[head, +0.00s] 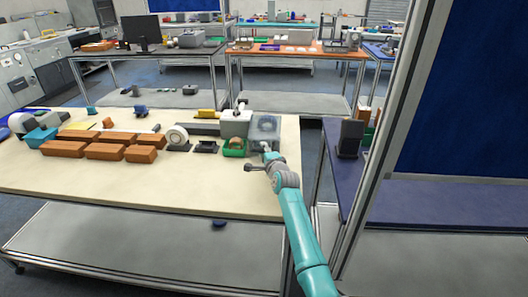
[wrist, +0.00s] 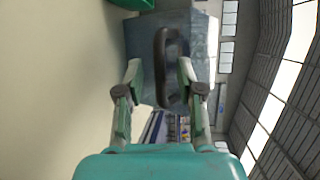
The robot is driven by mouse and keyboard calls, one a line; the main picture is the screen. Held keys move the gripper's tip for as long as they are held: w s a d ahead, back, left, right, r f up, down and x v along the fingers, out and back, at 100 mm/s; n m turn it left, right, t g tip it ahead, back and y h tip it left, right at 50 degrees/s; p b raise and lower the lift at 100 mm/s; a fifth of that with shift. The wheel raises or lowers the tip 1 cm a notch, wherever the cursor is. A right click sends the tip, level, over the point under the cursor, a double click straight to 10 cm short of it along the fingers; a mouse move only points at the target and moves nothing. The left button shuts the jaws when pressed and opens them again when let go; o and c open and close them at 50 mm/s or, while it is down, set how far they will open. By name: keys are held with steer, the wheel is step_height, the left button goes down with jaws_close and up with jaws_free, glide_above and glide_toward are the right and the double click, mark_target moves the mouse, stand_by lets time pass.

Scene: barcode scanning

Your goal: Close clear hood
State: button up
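The clear hood (head: 264,124) is a grey-blue see-through box shape at the right end of the cream table, with a round shape showing through it. In the wrist view the hood (wrist: 203,52) fills the upper middle, with a dark upright loop handle (wrist: 161,68) on its near face. My gripper (wrist: 157,72) is open, with one finger on each side of the handle. The right finger is close to the handle; I cannot tell if it touches. In the head view my gripper (head: 268,157) is at the hood's front. I cannot tell how far open the hood stands.
The cream table (head: 100,187) has a clear front strip. Left of the hood are a green bin (head: 235,153), a white-grey box (head: 235,122), a tape roll (head: 178,136) and several brown boxes (head: 105,152). A metal post (head: 395,150) and a blue-topped table stand to the right.

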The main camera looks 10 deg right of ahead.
steer(key=shift+w, duration=0.2)
jaws_close()
steer(key=shift+r, duration=0.1)
